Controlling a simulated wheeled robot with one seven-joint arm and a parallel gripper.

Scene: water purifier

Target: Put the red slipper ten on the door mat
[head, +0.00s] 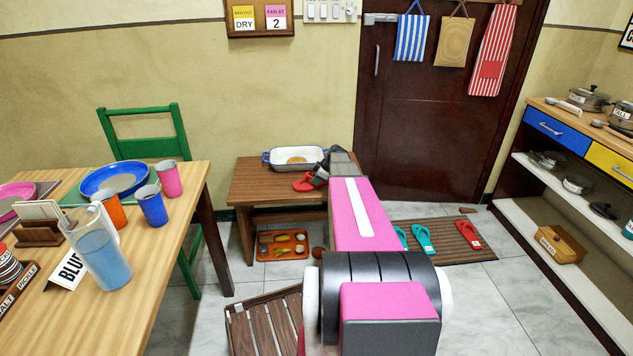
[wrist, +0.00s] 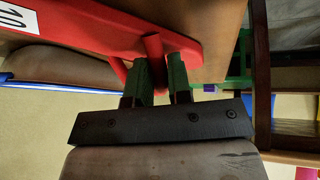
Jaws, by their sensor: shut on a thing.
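A red slipper (head: 303,184) shows at the front of the small wooden bench, partly hidden by my gripper (head: 318,178). In the wrist view the slipper (wrist: 110,25) carries a white label reading 10. My gripper (wrist: 160,75) is shut on its red strap, with a green-tipped finger on each side. Whether the slipper touches the bench is hard to tell. The brown striped door mat (head: 482,252) lies on the floor before the door. Teal slippers (head: 423,238) and another red slipper (head: 467,233) are on the mat. My arm hides the mat's left part.
The wooden bench (head: 250,185) bears a white basin (head: 283,160) with a blue rim. An orange tray (head: 268,251) lies under it. A slatted wooden rack (head: 262,325) is in front. A dining table (head: 170,240) stands left and shelves (head: 560,215) right.

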